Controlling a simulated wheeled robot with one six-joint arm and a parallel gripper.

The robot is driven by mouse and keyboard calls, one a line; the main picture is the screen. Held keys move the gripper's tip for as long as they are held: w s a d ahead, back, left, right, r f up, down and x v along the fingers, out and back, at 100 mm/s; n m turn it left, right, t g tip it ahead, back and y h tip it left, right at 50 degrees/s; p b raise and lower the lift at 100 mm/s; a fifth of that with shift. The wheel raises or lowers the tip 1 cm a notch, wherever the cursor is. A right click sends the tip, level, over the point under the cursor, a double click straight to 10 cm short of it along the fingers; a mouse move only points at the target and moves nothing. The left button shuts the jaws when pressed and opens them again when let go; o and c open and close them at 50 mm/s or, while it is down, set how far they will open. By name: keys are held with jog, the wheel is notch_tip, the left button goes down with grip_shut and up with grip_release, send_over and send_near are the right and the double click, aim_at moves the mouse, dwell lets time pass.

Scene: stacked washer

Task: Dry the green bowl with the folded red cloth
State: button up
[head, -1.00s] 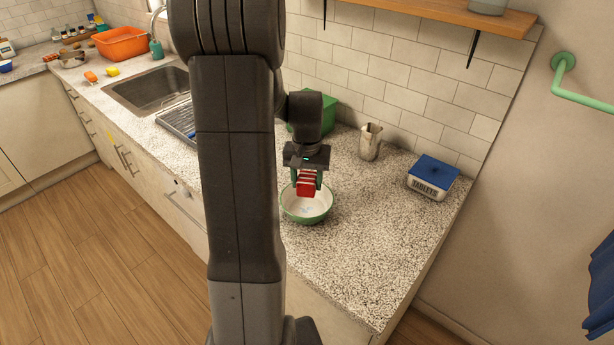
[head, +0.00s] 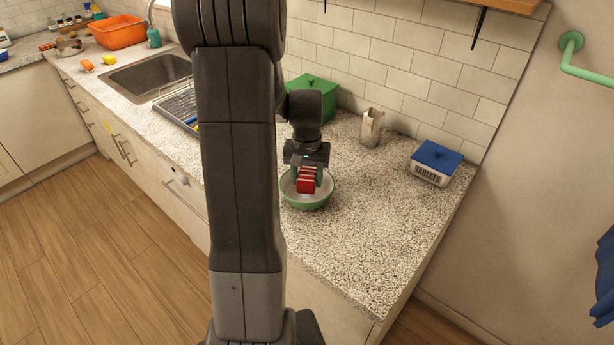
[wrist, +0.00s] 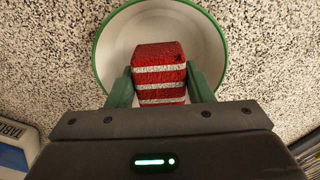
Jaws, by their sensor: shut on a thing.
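The green bowl (head: 307,203) stands upright on the speckled counter, green outside and pale inside; its rim also shows in the wrist view (wrist: 101,62). My gripper (head: 307,178) is shut on the folded red cloth (head: 306,185), which has white stripes. In the wrist view the cloth (wrist: 159,62) sits between the two green fingers, over the bowl's inside. The cloth is low, within the bowl's outline. I cannot tell whether it touches the bowl's inner surface. The gripper body hides the near part of the bowl in the wrist view.
A metal jug (head: 372,127) and a blue-lidded tablets box (head: 436,163) stand to the right. A green box (head: 313,98) is behind my gripper. A dish rack (head: 176,106) and sink (head: 147,77) are at left. The counter (head: 365,230) right of the bowl is clear.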

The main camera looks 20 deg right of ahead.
aim_at(307, 187)
jog(key=shift+f+b, duration=1.15)
jog(key=shift+f, duration=0.35)
jog(key=shift+s, duration=0.15)
jog(key=shift+s+a+r, duration=0.1)
jog(key=shift+s, duration=0.25)
dwell(0.3)
jog(key=shift+w+d, duration=0.15)
jog(key=shift+d, duration=0.2)
jog(key=shift+w+d, duration=0.2)
jog(key=shift+d, duration=0.1)
jog(key=shift+w, duration=0.1)
dwell(0.6)
jog(key=shift+w+a, duration=0.4)
jog(key=shift+w, duration=0.15)
